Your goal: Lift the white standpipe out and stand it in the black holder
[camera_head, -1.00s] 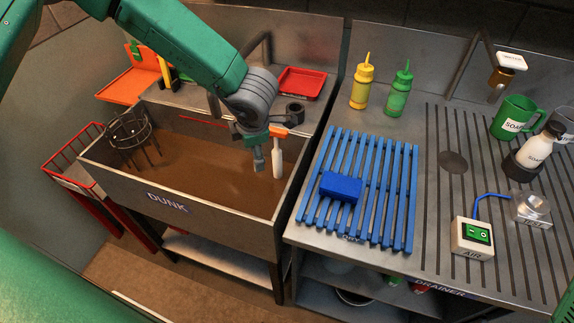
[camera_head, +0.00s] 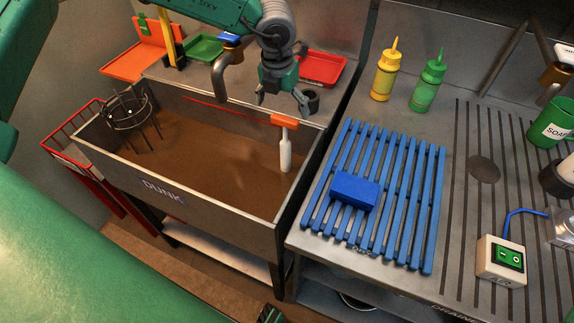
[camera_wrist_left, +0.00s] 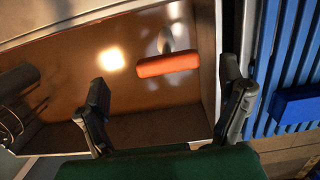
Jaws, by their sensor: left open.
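The white standpipe (camera_head: 285,152), with an orange handle (camera_head: 285,121) on top, stands upright in the brown-filled sink (camera_head: 225,206), near its right wall. The left wrist view shows the orange handle (camera_wrist_left: 168,65) between my fingers in the picture, with a gap to each side. My left gripper (camera_head: 282,102) is open and empty, above and behind the handle, at the sink's back edge. The black holder (camera_head: 312,96) stands on the back ledge, partly hidden by a finger. The standpipe's foot is not clearly visible. My right gripper is not in view.
A red tray (camera_head: 324,68) and green tray (camera_head: 203,47) lie on the back ledge. A wire basket (camera_head: 126,110) sits at the sink's left. A blue rack (camera_head: 385,225) bearing a blue block (camera_head: 354,191) is right. A tap (camera_head: 222,80) rises behind the sink.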

